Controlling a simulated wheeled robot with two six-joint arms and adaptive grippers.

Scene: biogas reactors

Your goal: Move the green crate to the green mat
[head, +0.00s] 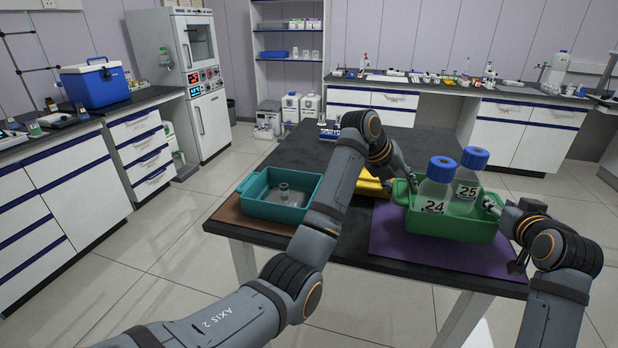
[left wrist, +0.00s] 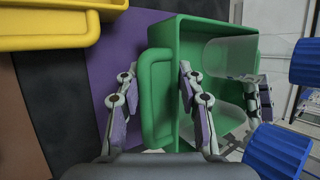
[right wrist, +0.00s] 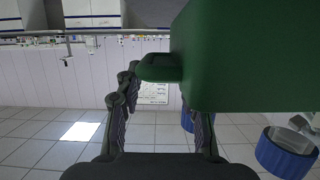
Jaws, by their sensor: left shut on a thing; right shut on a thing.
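The green crate (head: 455,229) is at the right of the dark table, over the purple mat (head: 390,240). I cannot tell whether it touches the mat. It holds two clear bottles with blue caps, bottle 24 (head: 432,196) and bottle 25 (head: 466,186). My left gripper (head: 398,184) is shut on its left handle, which shows between the fingers in the left wrist view (left wrist: 156,98). My right gripper (head: 500,208) is shut on the right handle, seen in the right wrist view (right wrist: 160,68). I see no green mat; my left arm hides part of the table.
A teal crate (head: 262,208) holding a grey-capped clear vessel stands on a brown mat (head: 228,212) at the table's left. A yellow crate (head: 370,187), partly behind my left arm, stands between the teal and green crates. The far left tabletop looks clear.

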